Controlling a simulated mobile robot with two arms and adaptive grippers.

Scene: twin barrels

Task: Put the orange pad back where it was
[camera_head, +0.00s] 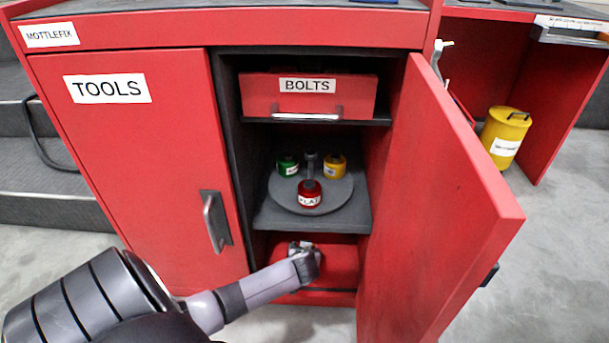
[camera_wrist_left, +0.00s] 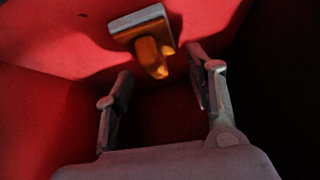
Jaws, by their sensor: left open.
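In the left wrist view an orange pad (camera_wrist_left: 152,55) with a grey strip along its upper edge lies on a red surface, just beyond my left gripper (camera_wrist_left: 160,80). The two fingers are spread apart with nothing between them. The pad is a little ahead of the fingertips and apart from them. In the head view my left gripper (camera_head: 305,250) reaches into the low compartment of the red cabinet, under the turntable shelf. The pad is hidden there. My right gripper is in neither view.
The cabinet's right door (camera_head: 450,190) stands open; the TOOLS door (camera_head: 140,150) is shut. A grey turntable (camera_head: 335,195) holds green, yellow and red cans above my left gripper. A red BOLTS drawer (camera_head: 308,97) is higher up. A yellow canister (camera_head: 505,135) stands at the right.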

